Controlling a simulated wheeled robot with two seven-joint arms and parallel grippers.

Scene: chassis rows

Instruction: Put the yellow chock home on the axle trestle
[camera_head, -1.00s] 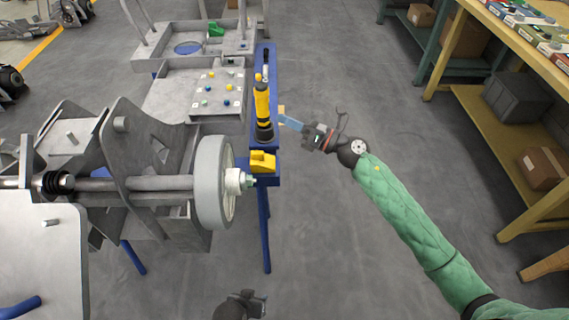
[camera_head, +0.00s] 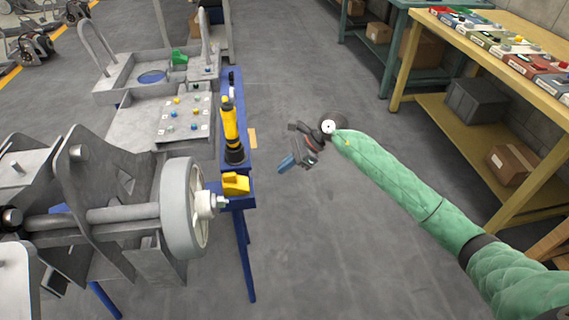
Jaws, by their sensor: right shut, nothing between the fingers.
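The yellow chock (camera_head: 235,184) sits on the near end of the blue trestle (camera_head: 244,205), just right of the hub on the axle's grey wheel (camera_head: 179,210). I cannot tell whether it is fully seated. My right gripper (camera_head: 286,163) is shut and empty, with its blue fingers pointing down-left. It is to the right of the chock and apart from it, above the floor. My left gripper is not in view.
A grey tray with coloured pegs (camera_head: 150,125) lies to the left. Yellow workbenches (camera_head: 520,100) stand at the right. The floor between trestle and benches is clear.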

